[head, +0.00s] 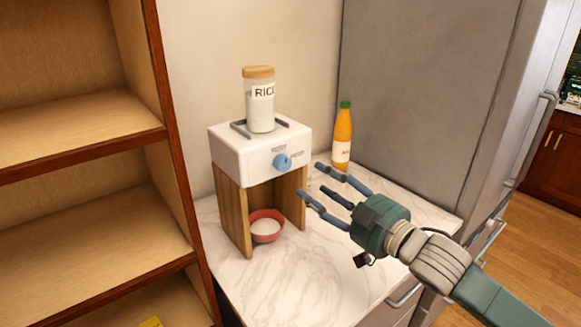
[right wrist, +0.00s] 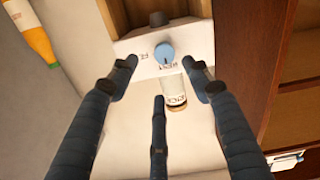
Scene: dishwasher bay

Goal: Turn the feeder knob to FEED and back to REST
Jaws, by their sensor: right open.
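The feeder (head: 232,150) is a white box on wooden side panels, standing on the counter. Its blue knob (head: 283,161) is on the front face, with small labels near it that are too small to read surely. The knob also shows in the right wrist view (right wrist: 163,54), beyond and between my fingers. Its pointer setting cannot be told. My right gripper (head: 315,180) is open and empty, in front of the feeder to the right of the knob, apart from it. In the right wrist view its fingers (right wrist: 163,82) are spread. My left gripper is not in view.
A jar labelled RICE (head: 260,105) stands on the feeder. A red bowl (head: 266,238) with white contents sits under it. An orange bottle with a green cap (head: 342,140) stands behind to the right. Wooden shelves (head: 85,135) are at left, a grey cabinet (head: 425,90) at right.

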